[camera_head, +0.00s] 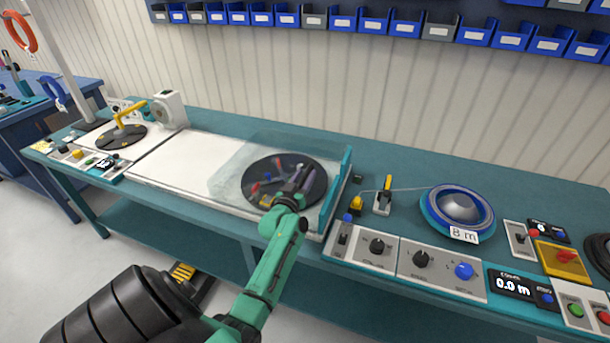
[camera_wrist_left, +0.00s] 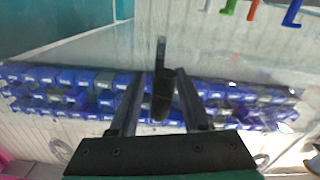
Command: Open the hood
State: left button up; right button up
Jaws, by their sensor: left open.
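The hood (camera_head: 228,172) is a clear, see-through cover over a black disc (camera_head: 262,172) on the middle of the bench. It appears to be down; its exact edges are hard to make out. My left gripper (camera_head: 298,178) reaches over the front of the hood, in front of the disc in the head view. In the left wrist view my left gripper (camera_wrist_left: 160,100) is open, its two fingers on either side of a dark upright bar (camera_wrist_left: 162,80), which may be the hood's handle. I cannot tell whether they touch it. My right gripper is not in view.
A teal upright plate (camera_head: 338,190) stands right of the hood. Control panels with knobs (camera_head: 377,246) line the front edge. A blue reel (camera_head: 457,212) sits to the right, a yellow-handled disc (camera_head: 122,135) to the left. Blue bins (camera_head: 342,22) hang on the wall.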

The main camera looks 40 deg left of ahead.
pick_arm(q)
jog(key=shift+w, duration=0.1)
grip_shut()
dwell(1.4)
